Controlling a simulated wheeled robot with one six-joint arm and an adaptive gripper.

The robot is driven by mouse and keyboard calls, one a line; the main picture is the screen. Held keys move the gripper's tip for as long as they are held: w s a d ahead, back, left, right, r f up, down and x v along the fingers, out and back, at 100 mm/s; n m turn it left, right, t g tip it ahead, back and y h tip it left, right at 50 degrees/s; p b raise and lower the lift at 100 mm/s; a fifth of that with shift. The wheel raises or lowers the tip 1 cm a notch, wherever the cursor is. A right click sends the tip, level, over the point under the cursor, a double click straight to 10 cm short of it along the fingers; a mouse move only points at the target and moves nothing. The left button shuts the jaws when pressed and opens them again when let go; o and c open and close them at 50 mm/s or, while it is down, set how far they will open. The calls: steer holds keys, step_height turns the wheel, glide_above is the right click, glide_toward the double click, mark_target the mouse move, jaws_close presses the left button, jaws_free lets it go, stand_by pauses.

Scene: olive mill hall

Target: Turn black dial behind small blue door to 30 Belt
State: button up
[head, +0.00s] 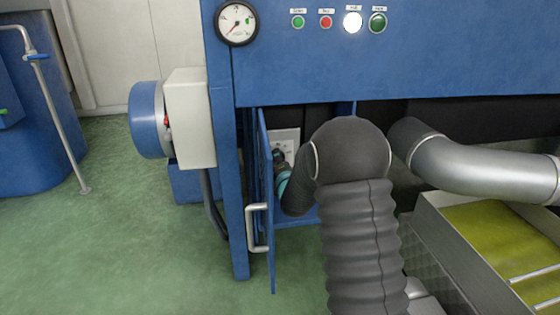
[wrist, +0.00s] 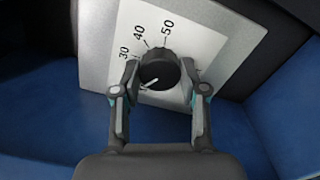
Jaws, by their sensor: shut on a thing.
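The black dial (wrist: 160,68) sits on a white scale plate (wrist: 205,45) marked 30, 40 and 50. My gripper (wrist: 158,75) is shut on the dial, one finger at each side. The dial's white line points to the lower left, below the 30 mark; the left finger hides part of the scale there. In the head view the small blue door (head: 265,200) stands open, with a pale handle (head: 257,228). My arm reaches in past it, and the scale plate (head: 287,138) shows only in part. I cannot make out the dial in the head view.
A pressure gauge (head: 237,23) and a row of buttons are on the blue machine front (head: 400,70) above. A grey box with a blue motor (head: 147,120) is left of the door. A silver pipe (head: 490,170) and an olive-green tray (head: 490,240) are at right.

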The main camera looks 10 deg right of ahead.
steer(key=m, duration=1)
steer(key=shift+m, duration=0.4)
stand_by(0.4)
steer(key=o, duration=1.1)
steer(key=shift+o, duration=0.2)
steer(key=shift+s, duration=0.1)
steer(key=s, duration=1.1)
steer(key=shift+s, duration=0.4)
steer(key=shift+m, duration=0.3)
